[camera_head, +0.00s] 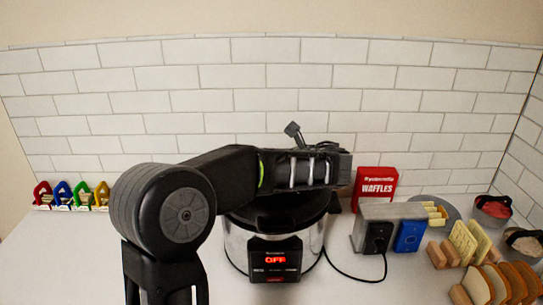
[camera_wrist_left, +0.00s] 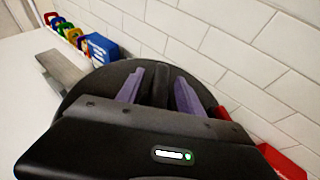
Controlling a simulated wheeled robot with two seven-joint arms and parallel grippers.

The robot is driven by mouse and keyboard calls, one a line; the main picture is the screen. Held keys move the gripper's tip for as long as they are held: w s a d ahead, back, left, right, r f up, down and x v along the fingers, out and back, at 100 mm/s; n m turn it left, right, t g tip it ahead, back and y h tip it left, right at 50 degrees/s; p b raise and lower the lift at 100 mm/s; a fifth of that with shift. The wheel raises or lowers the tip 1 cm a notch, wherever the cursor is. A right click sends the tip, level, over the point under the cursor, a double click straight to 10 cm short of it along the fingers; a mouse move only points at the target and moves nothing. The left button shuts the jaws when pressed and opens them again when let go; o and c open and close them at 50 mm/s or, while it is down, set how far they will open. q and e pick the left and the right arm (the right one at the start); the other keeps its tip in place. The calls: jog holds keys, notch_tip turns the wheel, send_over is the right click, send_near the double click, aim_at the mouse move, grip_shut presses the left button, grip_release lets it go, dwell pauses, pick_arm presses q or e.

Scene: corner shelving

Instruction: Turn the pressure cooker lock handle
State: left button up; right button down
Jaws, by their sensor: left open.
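The pressure cooker (camera_head: 238,245) stands on the white counter, with a steel body, a black lid (camera_head: 285,212) and a front panel reading OFF in red. My left arm reaches over it from the left and hides part of the lid. In the left wrist view, my left gripper (camera_wrist_left: 158,78) is open, its two purple fingers apart over the dark lid (camera_wrist_left: 80,97). A black bar-like handle (camera_wrist_left: 160,86) lies between the fingers. I cannot tell whether either finger touches it. The fingertips are hidden in the head view. My right gripper is not in view.
A red waffles box (camera_head: 375,187), a grey toaster-like appliance (camera_head: 368,222) and bread slices in racks (camera_head: 485,285) stand to the right. Coloured clip-like items (camera_head: 70,196) are at the far left. A blue box (camera_wrist_left: 101,47) shows beyond the lid. A tiled wall runs behind.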

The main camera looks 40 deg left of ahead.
pick_arm(q)
jog(key=shift+c, duration=0.3)
grip_shut()
jog(key=shift+n+g, duration=0.4)
jog(key=shift+g, duration=0.1)
jog(key=shift+d+n+g+y, duration=0.1)
jog(key=shift+n+g+y, duration=0.4)
jog(key=shift+n+g, duration=1)
jog(key=shift+s+n+g, duration=0.15)
jog(key=shift+n+g, duration=0.4)
jog(key=shift+g, duration=0.2)
jog(key=shift+s+n+g, duration=0.15)
jog(key=shift+n+g, duration=0.4)
jog(key=shift+g, duration=0.2)
jog(key=shift+o, duration=0.3)
grip_release()
